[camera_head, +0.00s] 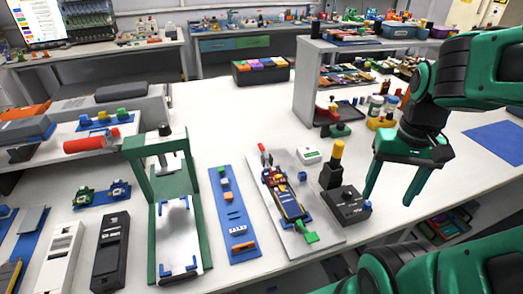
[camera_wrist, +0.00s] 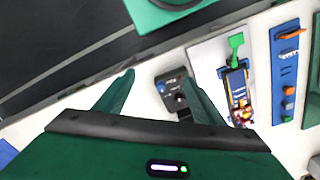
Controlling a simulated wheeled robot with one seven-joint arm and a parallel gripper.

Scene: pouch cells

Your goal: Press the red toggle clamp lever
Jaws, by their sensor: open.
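A small upright lever with a red handle (camera_head: 262,148) stands at the far end of a silver plate (camera_head: 282,172); it looks like the toggle clamp lever. The plate also bears a dark, colourful fixture with a green handle (camera_head: 311,237) at its near end. In the wrist view the green handle (camera_wrist: 236,40) shows clearly, but the red lever is hard to make out. My gripper (camera_head: 389,198) is open and empty above the right part of the table, right of the plate and apart from the lever. Its fingers also show in the wrist view (camera_wrist: 160,77).
A black control box (camera_head: 347,205) and a yellow-topped post (camera_head: 333,165) stand between the plate and my gripper. A green frame (camera_head: 186,180) and a blue strip (camera_head: 233,220) lie left of the plate. A shelf (camera_head: 308,75) stands behind.

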